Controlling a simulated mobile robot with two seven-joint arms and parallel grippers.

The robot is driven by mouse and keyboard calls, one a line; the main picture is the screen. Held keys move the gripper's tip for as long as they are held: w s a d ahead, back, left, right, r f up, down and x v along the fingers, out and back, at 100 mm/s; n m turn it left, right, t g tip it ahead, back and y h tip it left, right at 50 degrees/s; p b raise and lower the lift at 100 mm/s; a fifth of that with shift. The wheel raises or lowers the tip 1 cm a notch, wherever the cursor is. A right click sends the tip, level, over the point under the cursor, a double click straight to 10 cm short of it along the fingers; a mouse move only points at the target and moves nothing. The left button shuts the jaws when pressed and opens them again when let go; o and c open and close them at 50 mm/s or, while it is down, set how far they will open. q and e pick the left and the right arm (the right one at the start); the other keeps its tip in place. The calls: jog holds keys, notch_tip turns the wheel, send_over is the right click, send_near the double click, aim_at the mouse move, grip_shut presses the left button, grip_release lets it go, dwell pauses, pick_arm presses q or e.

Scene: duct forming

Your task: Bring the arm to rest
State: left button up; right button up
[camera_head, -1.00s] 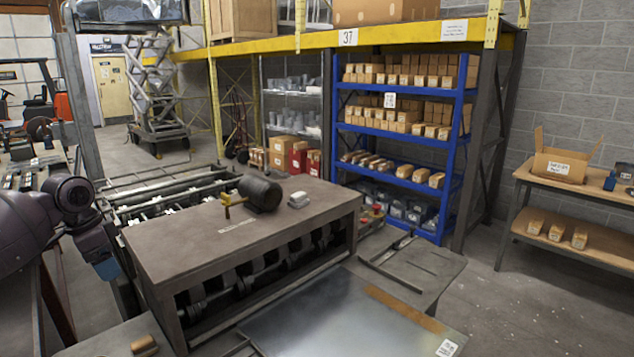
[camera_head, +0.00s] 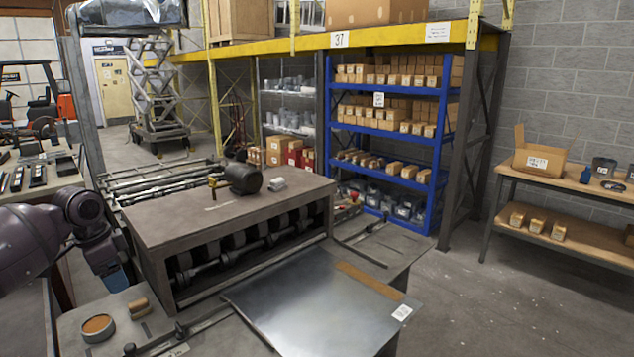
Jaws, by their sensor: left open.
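My left arm (camera_head: 30,245) comes in from the left edge, dark purple, and bends down at a round wrist joint. My left gripper (camera_head: 117,280) is at its lower end, open, with a blue part showing and nothing seen in it. It appears beside the left end of the brown machine, above the grey worktop (camera_head: 75,330). How far it is above the worktop I cannot tell. My right gripper is not in view.
A brown-topped machine (camera_head: 225,205) with rollers stands in the middle. A flat metal sheet (camera_head: 310,300) lies in front of it. A round tin (camera_head: 98,328) and a small brown block (camera_head: 138,306) are near my left gripper. Blue shelves (camera_head: 440,140) stand behind.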

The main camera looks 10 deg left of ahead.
pick_arm(q)
jog(key=s+d+f, duration=0.5)
jog(key=f, duration=0.2)
jog(key=s+d+f, duration=0.5)
jog(key=d+f, duration=0.1)
jog(key=f, duration=0.1)
jog(key=s+d+f, duration=0.5)
jog(key=d+f, duration=0.1)
jog(key=f, duration=0.1)
jog(key=shift+d, duration=0.2)
jog(key=s+d+r+n+t+y, duration=0.15)
jog(key=s+n, duration=0.25)
jog(key=s, duration=0.5)
jog(key=s+d+r+n+t, duration=0.1)
jog(key=s+d+n, duration=0.25)
jog(key=s, duration=0.45)
jog(key=w+f+t+b, duration=0.3)
jog(key=f+b, duration=0.2)
jog(key=f, duration=0.5)
jog(key=w+f+t+b, duration=0.3)
jog(key=f+t+b, duration=0.1)
jog(key=f, duration=0.7)
jog(key=shift+w+a+f+b, duration=0.2)
jog(key=shift+a+f+b, duration=0.1)
jog(key=shift+b, duration=0.2)
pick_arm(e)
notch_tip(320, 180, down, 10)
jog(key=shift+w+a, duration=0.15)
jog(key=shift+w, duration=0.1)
